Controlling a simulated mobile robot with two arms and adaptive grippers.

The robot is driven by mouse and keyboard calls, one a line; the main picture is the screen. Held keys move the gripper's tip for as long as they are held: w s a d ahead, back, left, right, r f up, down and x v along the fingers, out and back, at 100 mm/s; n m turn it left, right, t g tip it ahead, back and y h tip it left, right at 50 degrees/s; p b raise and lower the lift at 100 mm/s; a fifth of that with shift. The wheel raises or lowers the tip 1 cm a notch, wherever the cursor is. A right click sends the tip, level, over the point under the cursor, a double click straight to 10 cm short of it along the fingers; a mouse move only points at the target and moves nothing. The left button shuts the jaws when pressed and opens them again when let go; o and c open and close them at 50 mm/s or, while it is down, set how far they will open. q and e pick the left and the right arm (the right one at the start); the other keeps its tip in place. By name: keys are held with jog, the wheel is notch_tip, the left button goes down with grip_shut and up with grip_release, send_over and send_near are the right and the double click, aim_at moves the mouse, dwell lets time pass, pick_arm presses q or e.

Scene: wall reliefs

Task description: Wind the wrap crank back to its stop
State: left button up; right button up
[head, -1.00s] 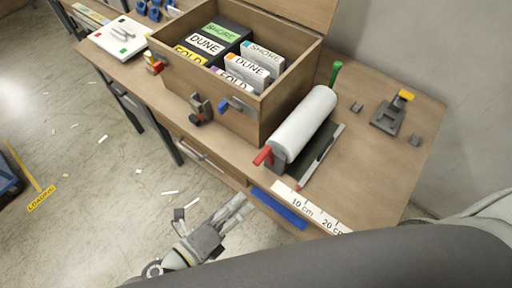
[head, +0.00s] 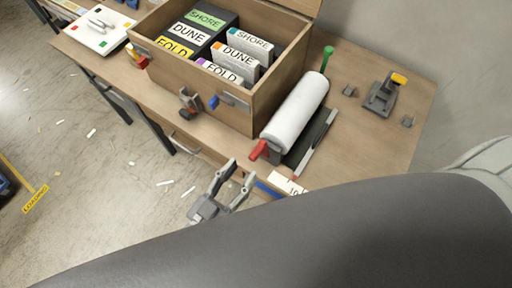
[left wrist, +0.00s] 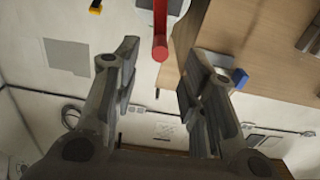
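The wrap roll (head: 296,112) is a white cylinder lying on the bench to the right of the wooden box. A red crank handle (head: 259,149) sticks out at its near end, towards the bench's front edge. My left gripper (head: 241,173) is open and empty, in front of the bench edge and a little short of the red handle. In the left wrist view the red handle (left wrist: 160,45) shows as a bar at the upper middle, between the spread fingers (left wrist: 166,62) and apart from both. My right gripper is not in view.
The open wooden box (head: 240,115) holds labelled binders and has clasps on its front. A green-topped post (head: 327,58) stands by the roll's far end. A dark strip with a bar (head: 315,143) and a yellow-tipped device (head: 383,95) lie to the right.

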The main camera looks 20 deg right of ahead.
aim_at(262, 145)
pick_arm(q)
jog(key=x, duration=0.7)
jog(key=shift+w+d+p, duration=0.2)
jog(key=shift+d+p, duration=0.1)
jog(key=shift+p, duration=0.1)
jog(key=shift+c, duration=0.5)
grip_shut()
